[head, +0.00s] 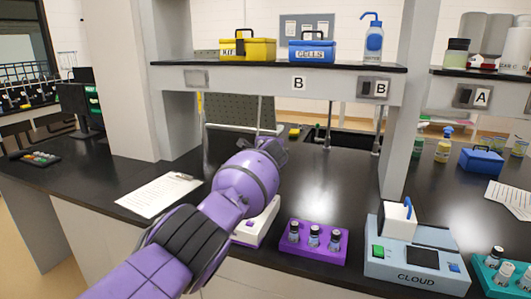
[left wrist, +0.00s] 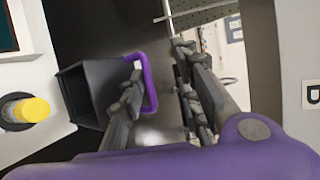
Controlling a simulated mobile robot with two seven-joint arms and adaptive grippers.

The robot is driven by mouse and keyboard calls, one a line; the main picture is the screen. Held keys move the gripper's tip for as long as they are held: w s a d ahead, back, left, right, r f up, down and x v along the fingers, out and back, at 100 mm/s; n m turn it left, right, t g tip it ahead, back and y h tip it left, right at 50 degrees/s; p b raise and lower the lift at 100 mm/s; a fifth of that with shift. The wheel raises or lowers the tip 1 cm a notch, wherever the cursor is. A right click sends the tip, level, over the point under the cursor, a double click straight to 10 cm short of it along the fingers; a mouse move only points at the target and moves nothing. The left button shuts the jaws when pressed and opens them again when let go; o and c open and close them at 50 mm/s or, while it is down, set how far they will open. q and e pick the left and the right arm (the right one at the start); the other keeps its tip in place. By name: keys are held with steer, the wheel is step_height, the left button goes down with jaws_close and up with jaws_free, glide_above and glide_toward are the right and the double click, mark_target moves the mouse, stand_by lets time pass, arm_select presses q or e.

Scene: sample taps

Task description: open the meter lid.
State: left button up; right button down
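A white meter (head: 262,222) with a purple front edge sits on the bench, mostly hidden behind my left arm. In the left wrist view its pale body (left wrist: 35,62) shows a dark screen corner and a yellow-capped vial (left wrist: 33,110) in a round dark well. A dark, hollow lid (left wrist: 85,95) with a purple handle (left wrist: 152,85) stands swung up beside the uncovered well. My left gripper (head: 264,146) is above the bench behind the meter. In the wrist view its fingers (left wrist: 162,95) are apart, with part of the handle between them, close to one finger. My right gripper is out of view.
A purple rack (head: 314,256) of vials and a grey-blue CLOUD meter (head: 415,262) with a white, blue-handled lid stand to the right. A clipboard (head: 160,194) lies left. A shelf (head: 270,80) with yellow and blue boxes crosses behind the gripper.

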arm_select(q)
steer(key=shift+f, duration=0.25)
stand_by(0.3)
steer(key=shift+s+d, duration=0.1)
steer(key=shift+s, duration=0.1)
steer(key=v, duration=1.1)
steer(key=shift+s+r, duration=0.2)
steer(key=shift+s, duration=0.15)
